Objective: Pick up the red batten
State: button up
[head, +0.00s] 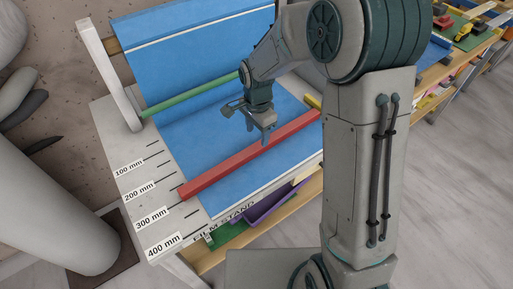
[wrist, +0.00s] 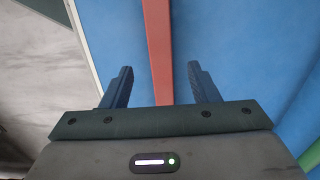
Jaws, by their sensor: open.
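The red batten (head: 235,163) is a long straight bar lying across the blue sheet in the head view. Its near left end reaches the grey strip with the millimetre marks. Its right end is hidden behind my arm. My gripper (head: 257,136) is above the batten's middle stretch, pointing down, open and empty. In the wrist view the batten (wrist: 158,45) runs up the picture between the lines of the two fingers of my gripper (wrist: 160,75). Its lower part is hidden behind the gripper body. I cannot tell the exact height of the fingertips above it.
A green batten (head: 190,95) lies farther back, roughly parallel. A yellow piece (head: 312,101) shows beside my arm. A white post (head: 109,75) stands at the back left. A purple tray (head: 270,205) sits below the front edge. The blue sheet (head: 190,130) between the battens is clear.

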aim_at(257, 146)
jog(key=shift+a+f+p, duration=0.1)
jog(key=shift+f+p, duration=0.55)
jog(key=shift+f, duration=2.3)
grip_shut()
